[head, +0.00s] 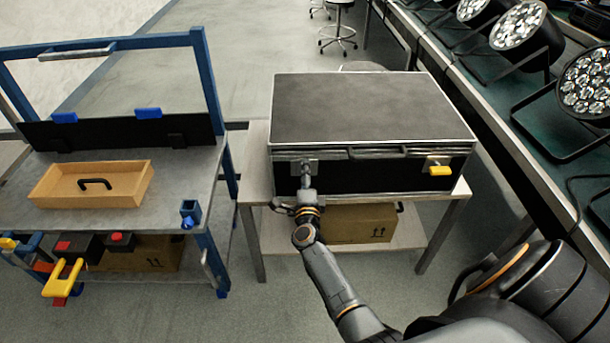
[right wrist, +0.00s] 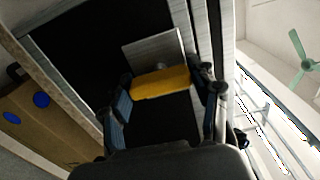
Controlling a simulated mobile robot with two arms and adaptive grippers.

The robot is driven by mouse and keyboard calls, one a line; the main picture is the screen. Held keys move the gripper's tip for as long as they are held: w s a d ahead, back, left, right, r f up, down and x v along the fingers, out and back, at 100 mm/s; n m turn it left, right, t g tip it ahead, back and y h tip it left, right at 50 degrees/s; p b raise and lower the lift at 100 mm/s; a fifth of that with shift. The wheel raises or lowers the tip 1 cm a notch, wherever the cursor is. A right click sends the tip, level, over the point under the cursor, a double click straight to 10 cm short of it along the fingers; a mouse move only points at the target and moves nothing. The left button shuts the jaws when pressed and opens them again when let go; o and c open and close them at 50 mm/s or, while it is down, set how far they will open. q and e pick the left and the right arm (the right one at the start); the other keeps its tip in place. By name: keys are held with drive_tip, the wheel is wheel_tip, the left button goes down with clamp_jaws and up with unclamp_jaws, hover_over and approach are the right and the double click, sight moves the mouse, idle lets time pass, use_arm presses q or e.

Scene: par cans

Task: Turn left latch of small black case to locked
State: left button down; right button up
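The small black case (head: 375,110) with metal edges stands shut on a pale table. Its right latch (head: 440,170) has a yellow handle lying sideways on a metal plate. The left latch plate (head: 298,168) shows partly behind my right gripper (head: 306,185), which hides its handle in the head view. In the right wrist view, the yellow left latch handle (right wrist: 160,83) lies between the spread fingers of my right gripper (right wrist: 168,95), in front of its metal plate (right wrist: 155,50). The left-hand finger is close to one end; whether it touches is unclear. My left gripper is out of view.
The pale table (head: 255,165) has a cardboard box (head: 360,225) on its lower shelf. A blue-framed cart (head: 200,200) with a wooden tray (head: 60,190) stands left. A long bench with par cans (head: 525,30) runs along the right. Floor between cart and table is narrow.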

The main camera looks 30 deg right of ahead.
drive_tip(key=o, duration=0.3)
drive_tip(key=v, duration=0.7)
drive_tip(key=shift+s+a, duration=0.15)
drive_tip(key=shift+s, duration=0.1)
